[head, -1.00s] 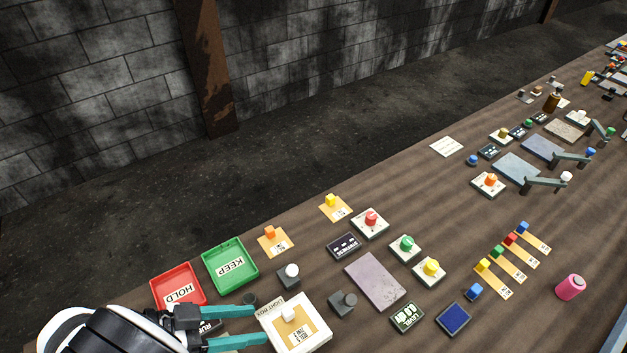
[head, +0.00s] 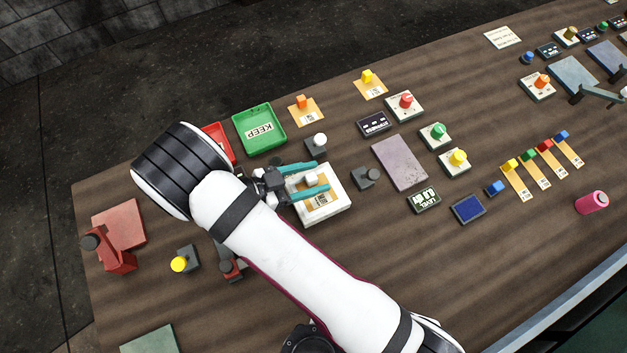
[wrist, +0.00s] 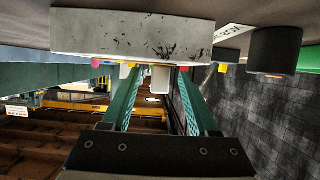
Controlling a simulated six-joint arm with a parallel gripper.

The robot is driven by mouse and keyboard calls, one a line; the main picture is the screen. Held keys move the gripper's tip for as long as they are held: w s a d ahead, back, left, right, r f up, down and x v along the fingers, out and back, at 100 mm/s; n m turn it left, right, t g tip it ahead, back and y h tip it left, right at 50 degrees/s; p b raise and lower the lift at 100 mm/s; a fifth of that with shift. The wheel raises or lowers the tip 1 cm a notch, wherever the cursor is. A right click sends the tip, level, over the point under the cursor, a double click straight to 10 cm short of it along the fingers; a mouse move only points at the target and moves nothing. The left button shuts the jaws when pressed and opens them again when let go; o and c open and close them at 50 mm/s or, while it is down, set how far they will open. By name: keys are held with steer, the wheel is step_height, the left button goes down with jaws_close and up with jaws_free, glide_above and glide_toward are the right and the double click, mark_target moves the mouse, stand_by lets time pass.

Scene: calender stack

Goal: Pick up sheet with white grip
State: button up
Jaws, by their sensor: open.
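The sheet (head: 320,204) is tan with a printed label and lies on the white light box (head: 338,209). Its white grip (head: 311,180) stands up from it. My gripper (head: 326,177) has two teal fingers, open, one on each side of the white grip. In the wrist view, the white grip (wrist: 160,79) shows between the fingers (wrist: 159,73), with gaps on both sides. The light box (wrist: 130,38) crosses the top of that view. My arm covers part of the box's left side in the head view.
A green KEEP tray (head: 260,130) stands behind. A red tray (head: 222,140) is mostly hidden by my arm. A white-knobbed block (head: 317,145) is close behind the fingers, and a dark grey knob block (head: 366,178) stands right of the box. Other tan sheets lie further right.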

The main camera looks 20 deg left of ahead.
jaws_close()
stand_by(0.5)
